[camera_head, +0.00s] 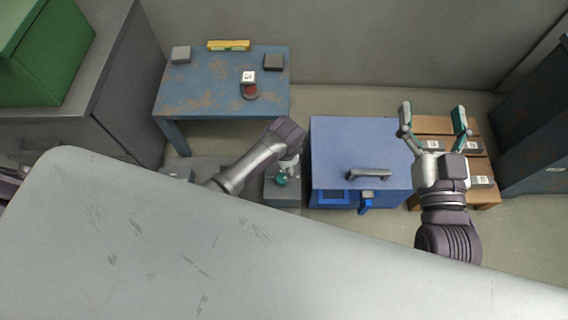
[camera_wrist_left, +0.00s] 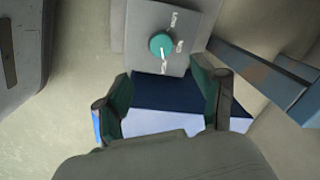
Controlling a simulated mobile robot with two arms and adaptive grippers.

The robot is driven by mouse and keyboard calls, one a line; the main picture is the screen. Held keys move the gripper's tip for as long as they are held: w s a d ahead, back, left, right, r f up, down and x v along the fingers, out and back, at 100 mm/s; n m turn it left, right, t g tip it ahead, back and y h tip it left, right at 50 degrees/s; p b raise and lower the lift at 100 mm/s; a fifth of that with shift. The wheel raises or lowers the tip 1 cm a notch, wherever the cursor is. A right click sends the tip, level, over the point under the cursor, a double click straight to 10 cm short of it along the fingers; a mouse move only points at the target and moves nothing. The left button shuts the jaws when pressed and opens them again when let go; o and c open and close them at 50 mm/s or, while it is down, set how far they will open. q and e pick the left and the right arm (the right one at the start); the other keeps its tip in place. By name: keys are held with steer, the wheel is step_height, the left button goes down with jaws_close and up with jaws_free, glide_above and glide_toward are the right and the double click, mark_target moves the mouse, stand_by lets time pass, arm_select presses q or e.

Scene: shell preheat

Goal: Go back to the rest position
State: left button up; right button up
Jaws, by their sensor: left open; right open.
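My right gripper (camera_head: 432,110) is open and empty. In the head view its two teal fingers stand wide apart over the wooden table at the right. My left gripper (camera_wrist_left: 160,72) is open in the left wrist view, with nothing between its fingers. A grey control box (camera_wrist_left: 148,22) with a round teal knob (camera_wrist_left: 161,45) lies beyond the fingertips. The knob has a white pointer and small labels around it. In the head view my left arm reaches down toward a grey box (camera_head: 270,192), and its hand is mostly hidden.
A blue cabinet (camera_head: 340,140) with a grey handle (camera_head: 369,174) stands between my arms. A worn blue table (camera_head: 190,93) holds a red item (camera_head: 250,90), grey blocks and a yellow item (camera_head: 228,45). A wooden table (camera_head: 480,162) carries several labelled blocks. A large pale surface (camera_head: 150,250) fills the foreground.

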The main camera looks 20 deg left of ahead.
arm_select(q)
steer(key=shift+r, duration=0.4)
